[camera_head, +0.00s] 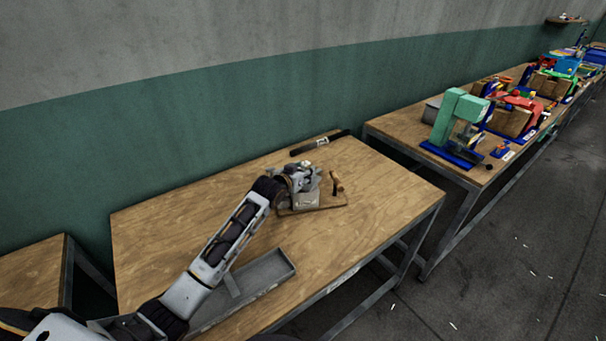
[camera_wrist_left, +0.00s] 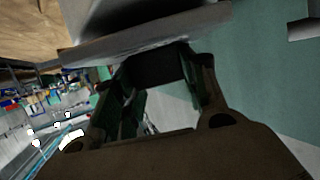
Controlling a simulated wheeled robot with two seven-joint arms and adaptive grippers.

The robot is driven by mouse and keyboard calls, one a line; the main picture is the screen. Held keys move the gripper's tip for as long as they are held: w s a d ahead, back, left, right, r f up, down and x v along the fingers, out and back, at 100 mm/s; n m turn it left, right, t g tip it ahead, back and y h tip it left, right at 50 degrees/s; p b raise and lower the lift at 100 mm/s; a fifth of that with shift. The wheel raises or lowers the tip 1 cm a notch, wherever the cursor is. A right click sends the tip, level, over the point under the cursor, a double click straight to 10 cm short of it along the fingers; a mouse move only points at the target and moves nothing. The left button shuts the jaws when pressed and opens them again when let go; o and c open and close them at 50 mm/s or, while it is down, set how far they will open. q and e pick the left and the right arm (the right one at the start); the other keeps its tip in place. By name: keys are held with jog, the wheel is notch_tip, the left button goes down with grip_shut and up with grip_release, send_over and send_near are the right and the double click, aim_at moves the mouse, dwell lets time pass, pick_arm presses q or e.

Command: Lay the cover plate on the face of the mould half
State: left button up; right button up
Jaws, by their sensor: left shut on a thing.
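My left gripper (camera_head: 303,180) reaches over the middle of the near table and is shut. In the left wrist view its two fingers (camera_wrist_left: 160,75) close at a flat grey plate, which I take to be the cover plate (camera_wrist_left: 110,50); the grip itself is dark and partly hidden. In the head view, a pale grey block, apparently the mould half (camera_head: 306,201), sits on a wooden board (camera_head: 322,204) just below the gripper. The gripper covers its upper part, and I cannot tell whether plate and block touch. My right gripper is not in view.
An upright wooden handle (camera_head: 336,183) stands at the board's right side. A long grey tray (camera_head: 275,263) lies along the near table's front, under my left arm. A dark bar (camera_head: 319,143) lies at the back edge. A green press (camera_head: 455,122) stands on the farther table. The table's right side is clear.

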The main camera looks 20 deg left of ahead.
pick_arm(q)
jog(key=shift+f, duration=0.4)
jog(key=o, duration=1.3)
jog(key=shift+f, duration=0.15)
jog(key=shift+c, duration=0.2)
jog(key=v, duration=1.2)
jog(key=shift+b, duration=0.3)
